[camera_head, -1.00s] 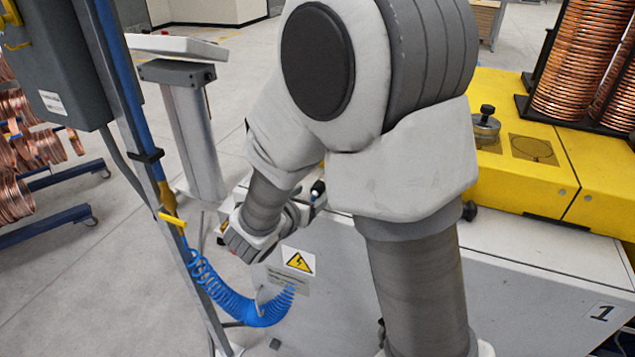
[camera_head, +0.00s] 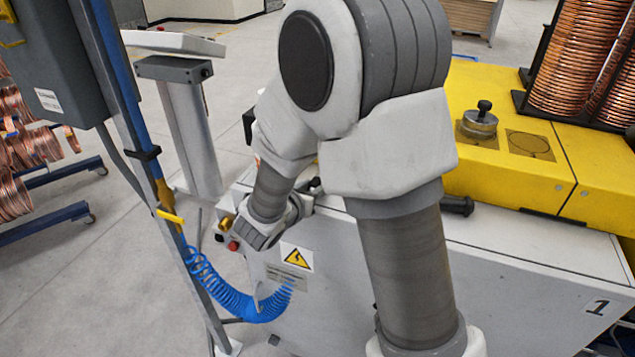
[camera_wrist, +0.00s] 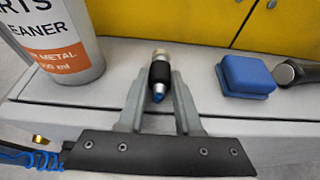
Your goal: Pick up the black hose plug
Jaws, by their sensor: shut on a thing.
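The black hose plug (camera_wrist: 160,74) shows in the wrist view, with a brass-coloured far end, a black body and a blue near tip. My gripper (camera_wrist: 159,82) has one finger on each side of it and is shut on its black body. The plug is at the white cabinet top, close to the yellow machine's side. Whether it touches the surface is unclear. In the head view my wrist is over the cabinet's left end, and my arm hides most of the gripper area.
In the wrist view a cleaner can (camera_wrist: 62,45) stands left of the plug. A blue block (camera_wrist: 246,77) and a dark rounded handle (camera_wrist: 297,73) lie to the right. A blue coiled hose (camera_head: 235,302) hangs beside a post at the cabinet's left. The yellow machine (camera_head: 510,170) stands behind.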

